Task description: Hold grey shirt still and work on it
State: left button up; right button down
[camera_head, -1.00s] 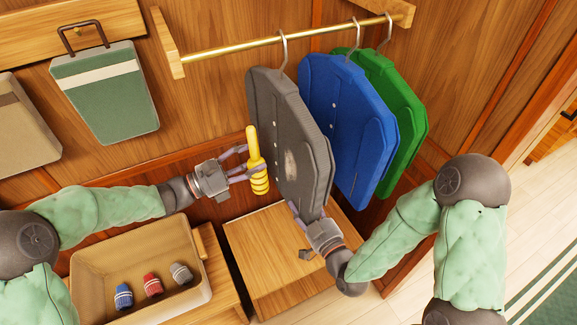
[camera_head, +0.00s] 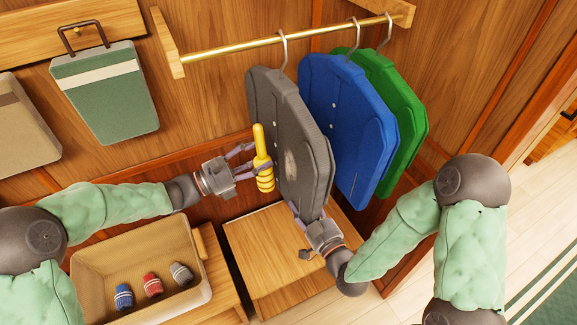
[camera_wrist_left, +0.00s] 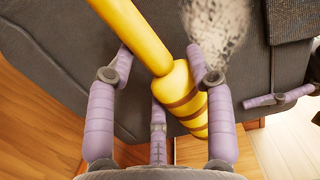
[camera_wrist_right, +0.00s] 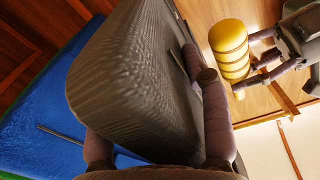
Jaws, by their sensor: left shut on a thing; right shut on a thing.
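The grey shirt (camera_head: 305,130) hangs from the rail on a hook. A pale mottled patch (camera_head: 290,164) is on its front; it also shows in the left wrist view (camera_wrist_left: 218,25). My left gripper (camera_head: 262,160) is shut on a yellow tool (camera_head: 265,183) with a straight handle and a ribbed end. The tool is upright just left of the patch, close to the cloth; I cannot tell if it touches. My right gripper (camera_head: 302,214) is shut on the shirt's lower edge, and the grey cloth (camera_wrist_right: 140,85) fills its jaws in the right wrist view.
A blue shirt (camera_head: 345,120) and a green shirt (camera_head: 408,130) hang right of the grey one on the brass rail (camera_head: 240,47). A wooden box (camera_head: 270,250) stands below. A tan bin (camera_head: 90,262) with small rolled items is at lower left. A green bag (camera_head: 115,105) hangs on the wall.

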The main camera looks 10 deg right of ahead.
aim_at(293, 169)
pick_arm(q)
jog(key=shift+x, duration=1.4)
jog(key=shift+s+d+f, duration=0.1)
jog(key=shift+f, duration=0.05)
jog(key=shift+s+d, duration=0.4)
jog(key=shift+s, duration=0.85)
jog(key=shift+s+d, duration=0.45)
jog(key=shift+s, duration=0.8)
jog(key=shift+s+d, duration=0.4)
jog(key=shift+s, duration=0.85)
jog(key=shift+w, duration=0.15)
